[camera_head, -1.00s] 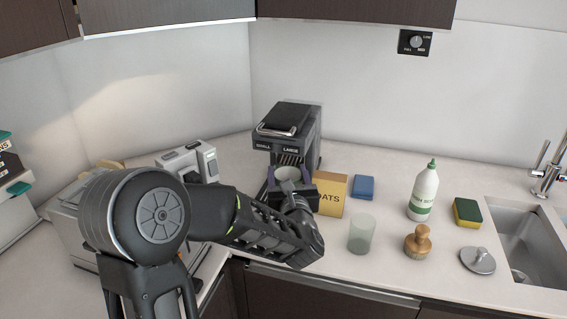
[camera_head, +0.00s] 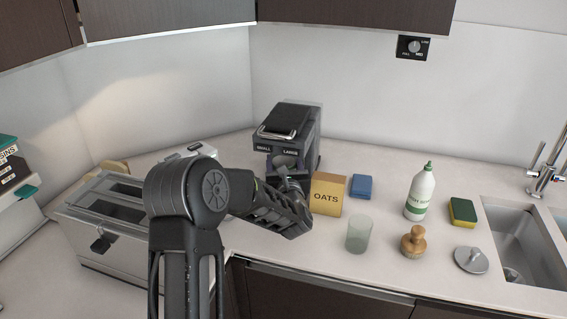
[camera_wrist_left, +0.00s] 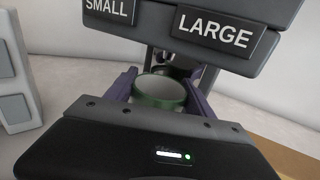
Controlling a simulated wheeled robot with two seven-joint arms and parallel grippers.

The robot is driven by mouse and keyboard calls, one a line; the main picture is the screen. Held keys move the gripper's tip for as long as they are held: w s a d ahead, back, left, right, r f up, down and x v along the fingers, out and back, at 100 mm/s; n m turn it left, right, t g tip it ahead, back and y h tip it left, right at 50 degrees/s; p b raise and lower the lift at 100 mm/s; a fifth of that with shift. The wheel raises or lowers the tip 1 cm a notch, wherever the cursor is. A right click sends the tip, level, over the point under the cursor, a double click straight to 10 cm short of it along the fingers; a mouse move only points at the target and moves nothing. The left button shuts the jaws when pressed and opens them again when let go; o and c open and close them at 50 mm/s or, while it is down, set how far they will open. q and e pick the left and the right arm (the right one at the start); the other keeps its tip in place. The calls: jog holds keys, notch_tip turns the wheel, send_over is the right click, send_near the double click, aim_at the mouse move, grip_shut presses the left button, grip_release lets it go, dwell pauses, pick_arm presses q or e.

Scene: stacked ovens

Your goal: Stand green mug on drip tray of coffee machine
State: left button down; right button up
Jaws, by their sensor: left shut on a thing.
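The green mug (camera_wrist_left: 158,103) shows in the left wrist view, its pale inside facing up, between the two purple fingers of my left gripper (camera_wrist_left: 160,88). The gripper is shut on it. In the head view my left gripper (camera_head: 287,172) reaches into the front of the dark coffee machine (camera_head: 293,122), and the mug is mostly hidden there. In the wrist view the machine's head with its SMALL and LARGE buttons (camera_wrist_left: 213,30) is above and just beyond the mug. The drip tray is hidden behind my gripper and arm, so I cannot tell whether the mug touches it. My right gripper is not in view.
An OATS box (camera_head: 327,196) stands close to the right of my left gripper, with a blue block (camera_head: 362,186) behind it. A translucent cup (camera_head: 359,234), a bottle (camera_head: 420,194) and a wooden brush (camera_head: 413,241) stand further right. A toaster (camera_head: 107,219) is at left.

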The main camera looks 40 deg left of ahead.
pick_arm(q)
jog(key=shift+f, duration=0.55)
jog(key=shift+f, duration=0.15)
jog(key=shift+c, duration=1.8)
grip_release()
jog(key=shift+r, duration=0.25)
jog(key=b+v, duration=0.3)
jog(key=v, duration=0.9)
